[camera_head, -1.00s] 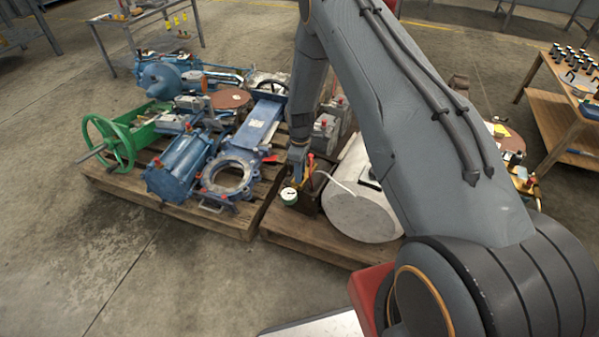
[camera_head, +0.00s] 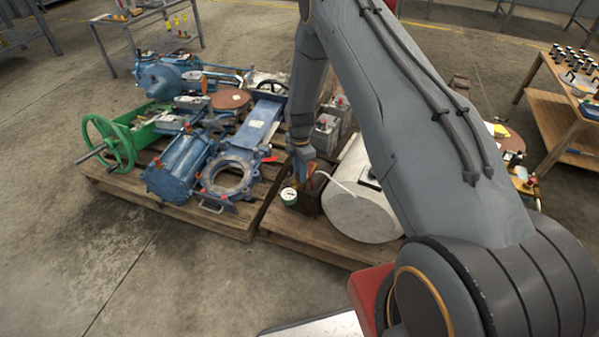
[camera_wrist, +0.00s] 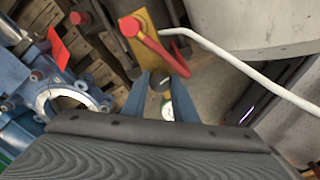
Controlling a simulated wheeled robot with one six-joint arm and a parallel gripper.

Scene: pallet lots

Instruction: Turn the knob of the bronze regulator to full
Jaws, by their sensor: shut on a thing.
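The bronze regulator (camera_wrist: 166,97) shows only as a small golden patch between my fingers in the wrist view. Its dark round knob (camera_wrist: 159,80) sits between the two blue fingers of my gripper (camera_wrist: 161,92), which is shut on it. A white-faced gauge (camera_wrist: 166,110) is just below, partly hidden by my gripper. In the head view the gauge (camera_head: 289,196) stands at the pallet's near edge, directly under my gripper (camera_head: 302,177). The regulator's body is mostly hidden there, and the knob's setting cannot be read.
A brass plate with a red lever (camera_wrist: 150,45) stands close beyond my fingers. A white hose (camera_wrist: 235,62) curves past on the right, by a large pale cylinder (camera_head: 358,205). Blue valve parts (camera_head: 180,168) crowd the pallet at left. The floor in front is clear.

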